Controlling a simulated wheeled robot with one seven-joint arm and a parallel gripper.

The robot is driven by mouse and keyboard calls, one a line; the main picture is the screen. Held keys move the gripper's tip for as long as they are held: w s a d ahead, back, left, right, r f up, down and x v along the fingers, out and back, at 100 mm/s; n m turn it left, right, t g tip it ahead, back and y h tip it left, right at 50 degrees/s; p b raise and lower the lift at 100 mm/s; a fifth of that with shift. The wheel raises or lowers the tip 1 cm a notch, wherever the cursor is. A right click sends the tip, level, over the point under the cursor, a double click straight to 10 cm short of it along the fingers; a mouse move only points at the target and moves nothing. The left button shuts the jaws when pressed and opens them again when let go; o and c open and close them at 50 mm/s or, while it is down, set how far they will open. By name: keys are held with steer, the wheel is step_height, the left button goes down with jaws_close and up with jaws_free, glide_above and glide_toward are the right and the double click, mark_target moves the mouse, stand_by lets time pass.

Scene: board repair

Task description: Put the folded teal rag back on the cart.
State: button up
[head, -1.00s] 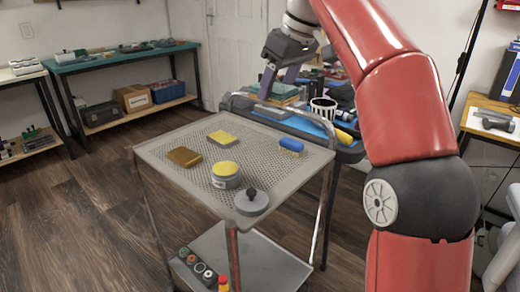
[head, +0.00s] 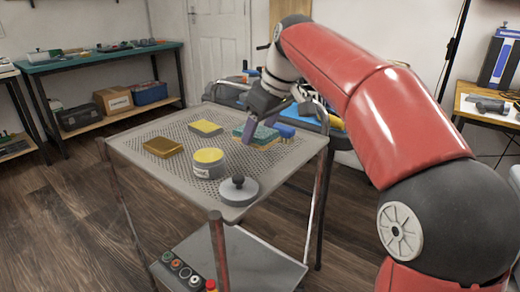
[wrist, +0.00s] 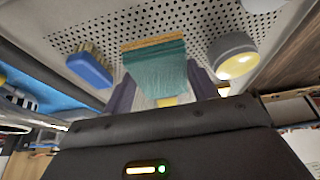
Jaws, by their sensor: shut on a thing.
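The folded teal rag (head: 258,134) is between the fingers of my gripper (head: 251,125), over the back right part of the cart's perforated top (head: 150,189). In the wrist view the rag (wrist: 155,70) shows as a teal fold with an orange-yellow far edge, and my gripper (wrist: 165,92) is shut on it. The rag is at or just above the cart surface; I cannot tell whether it touches. The blue brush (head: 285,130) lies close beside the rag; in the wrist view the brush (wrist: 90,68) is to its left with a gap.
On the cart are a yellow sponge (head: 205,128), a brown block (head: 163,147), a round tin with a yellow top (head: 209,163) and a grey knobbed lid (head: 238,190). The workbench with a blue mat (head: 334,121) stands behind.

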steer(key=shift+f+b, duration=0.55)
steer(key=shift+f, duration=1.35)
steer(key=shift+f, duration=0.15)
steer(key=o, duration=0.9)
